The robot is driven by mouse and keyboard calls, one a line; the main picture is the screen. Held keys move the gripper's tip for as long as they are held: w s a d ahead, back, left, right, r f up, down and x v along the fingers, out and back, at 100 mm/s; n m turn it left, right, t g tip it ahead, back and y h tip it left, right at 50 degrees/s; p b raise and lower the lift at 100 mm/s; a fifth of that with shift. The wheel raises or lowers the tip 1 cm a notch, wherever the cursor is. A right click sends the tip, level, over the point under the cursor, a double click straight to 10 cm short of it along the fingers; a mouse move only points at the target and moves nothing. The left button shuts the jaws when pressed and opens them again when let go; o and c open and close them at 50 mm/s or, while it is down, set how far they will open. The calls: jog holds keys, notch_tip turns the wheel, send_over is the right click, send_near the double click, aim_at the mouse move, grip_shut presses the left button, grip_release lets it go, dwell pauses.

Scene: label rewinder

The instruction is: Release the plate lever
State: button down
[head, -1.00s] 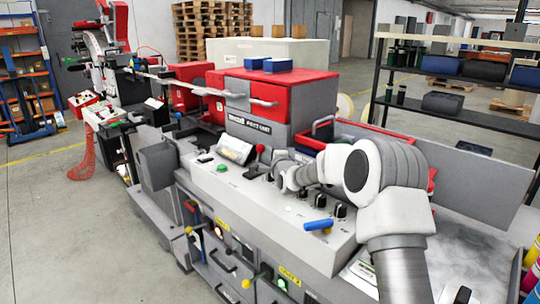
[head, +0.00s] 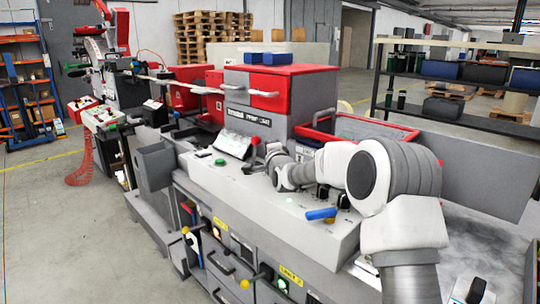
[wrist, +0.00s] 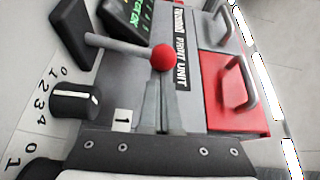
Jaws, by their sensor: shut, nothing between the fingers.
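A lever with a red ball knob (wrist: 163,57) on a grey rod (wrist: 118,45) lies just beyond my fingertips in the wrist view. The red knob also shows in the head view (head: 254,141), at the back of the grey console top. I cannot tell from any label whether this is the plate lever. My gripper (wrist: 163,82) is shut and empty, with its fingertips close below the knob in the picture; whether they touch it is unclear. In the head view my wrist hides most of the gripper.
A black dial (wrist: 76,101) with numbers is left of my fingers. A screen (head: 233,144) and a green button (head: 220,162) are on the console (head: 250,200). The red and grey print unit (head: 270,92) rises behind, with protruding handles (wrist: 242,82).

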aim_at(256, 142)
jog(key=s+a+n+t+b, duration=0.1)
jog(key=n+b, duration=0.1)
jog(key=b, duration=0.2)
jog(key=s+a+n+y+b, duration=0.1)
jog(key=b, duration=0.3)
jog(key=shift+s+a+f+n+t, duration=0.1)
jog(key=shift+f+n+t, duration=0.05)
jog(key=shift+n+t, duration=0.25)
jog(key=b, duration=0.3)
jog(key=shift+s+a, duration=0.4)
jog(key=shift+s+a+r+n+y+b, duration=0.2)
jog(key=shift+s+a+n+y+b, duration=0.1)
jog(key=shift+n+b, duration=0.45)
jog(key=shift+s+d+f, duration=0.15)
jog(key=shift+s+d, duration=0.1)
jog(key=shift+s, duration=0.2)
jog(key=v, duration=0.5)
jog(key=r+v, duration=0.1)
jog(key=v, duration=0.4)
jog(key=r+p+v, duration=0.1)
jog(key=v, duration=0.4)
jog(key=shift+s+d+r, duration=0.2)
jog(key=shift+s+d, duration=0.05)
jog(key=shift+s, duration=0.3)
